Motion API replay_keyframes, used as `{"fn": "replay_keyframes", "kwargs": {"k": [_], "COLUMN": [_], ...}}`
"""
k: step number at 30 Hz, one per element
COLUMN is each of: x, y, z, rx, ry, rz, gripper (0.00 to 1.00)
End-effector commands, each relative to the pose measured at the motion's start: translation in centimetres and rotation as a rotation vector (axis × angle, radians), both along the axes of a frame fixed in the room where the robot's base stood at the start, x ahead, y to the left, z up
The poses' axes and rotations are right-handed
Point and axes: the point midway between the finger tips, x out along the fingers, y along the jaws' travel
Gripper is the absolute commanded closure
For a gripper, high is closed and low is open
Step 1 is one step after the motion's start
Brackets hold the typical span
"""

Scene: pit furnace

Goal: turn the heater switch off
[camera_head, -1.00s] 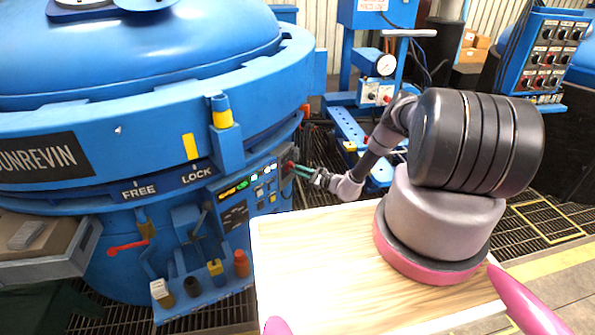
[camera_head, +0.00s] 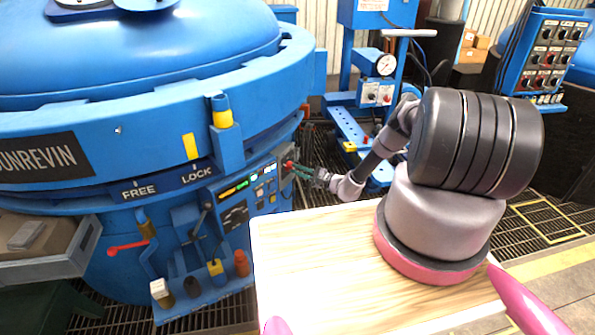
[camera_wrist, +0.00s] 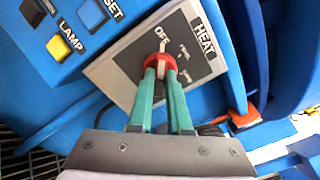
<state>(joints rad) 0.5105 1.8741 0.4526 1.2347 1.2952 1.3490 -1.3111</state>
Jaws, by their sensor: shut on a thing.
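The heater switch (camera_wrist: 160,62) is a red knob with a pale pointer, on a grey plate (camera_wrist: 120,67) marked HEAT. The plate has a dark label area with OFF at its upper left and smaller words to the right that I cannot read clearly. The pointer's tip lies just below the word OFF. My gripper (camera_wrist: 162,72) has green fingers shut on the knob, one on each side, which hide its lower part. In the head view, my gripper (camera_head: 293,168) reaches the red knob (camera_head: 289,165) at the right end of the furnace's control panel.
A yellow LAMP button (camera_wrist: 59,47) and a RESET button (camera_wrist: 91,12) sit left of the plate. An orange part (camera_wrist: 245,117) lies to the lower right. The blue furnace (camera_head: 150,120) fills the left. A wooden tabletop (camera_head: 320,260) is below my arm.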

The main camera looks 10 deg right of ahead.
Motion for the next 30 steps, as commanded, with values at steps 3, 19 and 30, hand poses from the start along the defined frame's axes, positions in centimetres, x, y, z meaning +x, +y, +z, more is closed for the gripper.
{"fn": "replay_keyframes", "kwargs": {"k": [3, 19, 30], "x": [-0.1, -0.1, -3.8], "y": [-0.2, -0.1, -4.2], "z": [-0.2, -0.1, -0.1], "rx": [-0.004, -0.001, -0.001], "ry": [0.001, 0.001, 0.002], "rz": [0.000, 0.000, -0.003], "gripper": [1.00, 0.54, 0.54]}}
